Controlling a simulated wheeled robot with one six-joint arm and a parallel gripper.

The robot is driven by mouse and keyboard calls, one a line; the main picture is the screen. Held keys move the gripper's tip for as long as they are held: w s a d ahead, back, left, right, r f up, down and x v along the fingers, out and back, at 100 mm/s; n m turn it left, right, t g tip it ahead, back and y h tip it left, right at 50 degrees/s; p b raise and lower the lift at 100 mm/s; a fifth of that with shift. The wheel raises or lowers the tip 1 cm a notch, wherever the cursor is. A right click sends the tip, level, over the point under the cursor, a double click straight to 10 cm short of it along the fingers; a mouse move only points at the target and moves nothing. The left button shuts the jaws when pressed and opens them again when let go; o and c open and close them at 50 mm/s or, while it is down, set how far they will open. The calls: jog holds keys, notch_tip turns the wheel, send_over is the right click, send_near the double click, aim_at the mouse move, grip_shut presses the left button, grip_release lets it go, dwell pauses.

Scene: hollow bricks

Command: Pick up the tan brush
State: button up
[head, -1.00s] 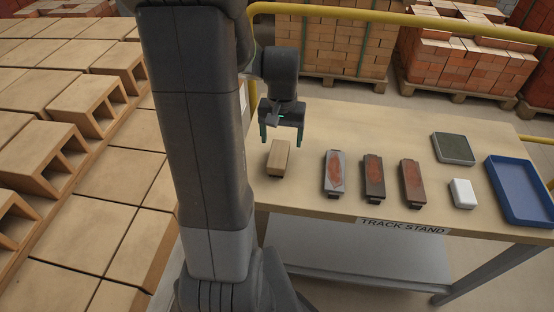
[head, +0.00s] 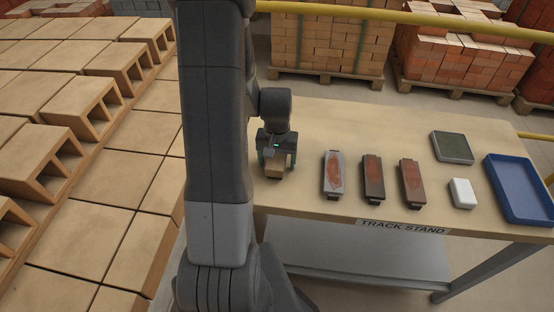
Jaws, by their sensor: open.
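A tan block-shaped object (head: 274,171), which I take as the tan brush, lies at the left end of the table near its front edge. My gripper (head: 277,161) is low over it in the head view, open, with one finger on each side of the tan object. The gripper body hides the far part of the object. I cannot tell whether the fingers touch it.
On the table (head: 330,115), a grey (head: 333,175), a dark (head: 373,178) and a brown (head: 411,184) brush-like block stand right of my gripper. Farther right are a dark pad (head: 453,147), a white block (head: 462,193) and a blue tray (head: 522,190). Hollow bricks (head: 90,110) fill the left.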

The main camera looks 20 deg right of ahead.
aim_at(277, 155)
jog(key=c, duration=1.1)
jog(key=shift+r, duration=0.1)
notch_tip(277, 155, up, 10)
jog(key=shift+f, duration=0.1)
jog(key=shift+o, duration=1.4)
jog(key=shift+c, duration=0.7)
jog(key=shift+d, duration=0.1)
